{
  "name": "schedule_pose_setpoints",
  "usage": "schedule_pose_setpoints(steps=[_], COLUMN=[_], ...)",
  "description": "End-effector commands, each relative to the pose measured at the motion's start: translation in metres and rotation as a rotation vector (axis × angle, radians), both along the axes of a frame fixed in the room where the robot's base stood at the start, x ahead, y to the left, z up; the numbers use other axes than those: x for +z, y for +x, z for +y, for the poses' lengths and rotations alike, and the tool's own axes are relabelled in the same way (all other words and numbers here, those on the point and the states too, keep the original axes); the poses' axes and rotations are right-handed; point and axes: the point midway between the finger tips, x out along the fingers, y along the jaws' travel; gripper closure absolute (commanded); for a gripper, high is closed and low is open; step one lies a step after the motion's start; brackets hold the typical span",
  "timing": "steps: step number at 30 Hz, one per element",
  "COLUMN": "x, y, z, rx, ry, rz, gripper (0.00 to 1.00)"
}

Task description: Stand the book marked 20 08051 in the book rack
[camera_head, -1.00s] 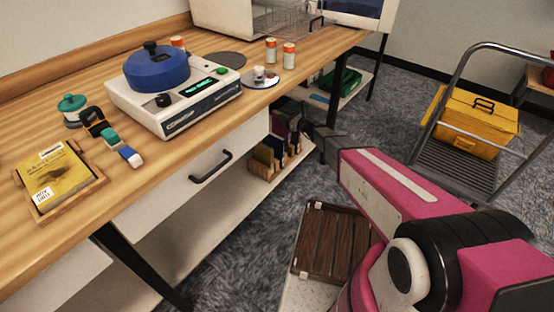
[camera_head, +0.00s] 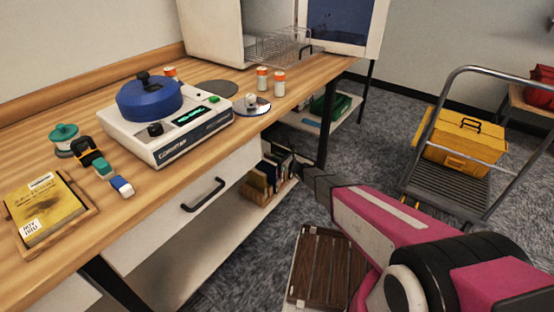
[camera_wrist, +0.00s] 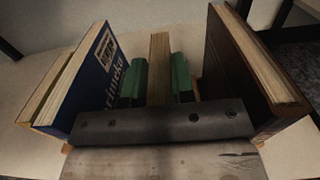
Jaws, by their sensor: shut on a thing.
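The book rack (camera_head: 249,192) stands on the low shelf under the bench, with several books in it. My gripper (camera_wrist: 158,80) is shut on a book (camera_wrist: 160,62), its green pads on both sides of it. The held book's pale page edge faces the wrist camera, and its marking is not readable. In the wrist view it stands roughly upright between a blue book (camera_wrist: 92,85) on the left and a dark brown book (camera_wrist: 232,70) on the right, with gaps on both sides. Its lower edge is hidden, so I cannot tell whether it touches the rack.
A yellow book (camera_head: 45,205) lies on a wooden holder on the bench (camera_head: 135,215). A drawer handle (camera_head: 203,195) juts out above the shelf. A brown slatted crate (camera_head: 325,270) lies on the floor near my arm. A cart (camera_head: 450,180) with a yellow toolbox (camera_head: 462,145) stands right.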

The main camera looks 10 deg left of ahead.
Motion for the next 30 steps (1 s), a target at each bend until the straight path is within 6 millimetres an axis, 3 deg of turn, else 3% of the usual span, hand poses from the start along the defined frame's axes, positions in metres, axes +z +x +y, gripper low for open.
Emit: schedule_pose_setpoints(steps=[7, 8, 9, 10, 20, 26, 30], x=[-0.002, -0.002, -0.002, -0.002, 0.002, 0.002, 0.002], y=[0.0, 0.0, 0.0, 0.0, -0.001, -0.011, -0.023], z=[0.0, 0.0, 0.0, 0.0, 0.0, -0.024, -0.051], rx=[0.0, 0.0, 0.0, 0.0, 0.0, -0.002, -0.002], ry=[0.0, 0.0, 0.0, 0.0, 0.0, -0.001, -0.002], rz=[0.0, 0.0, 0.0, 0.0, -0.001, 0.0, 0.001], gripper=[1.0, 0.67, 0.54, 0.51, 0.51, 0.51, 0.51])
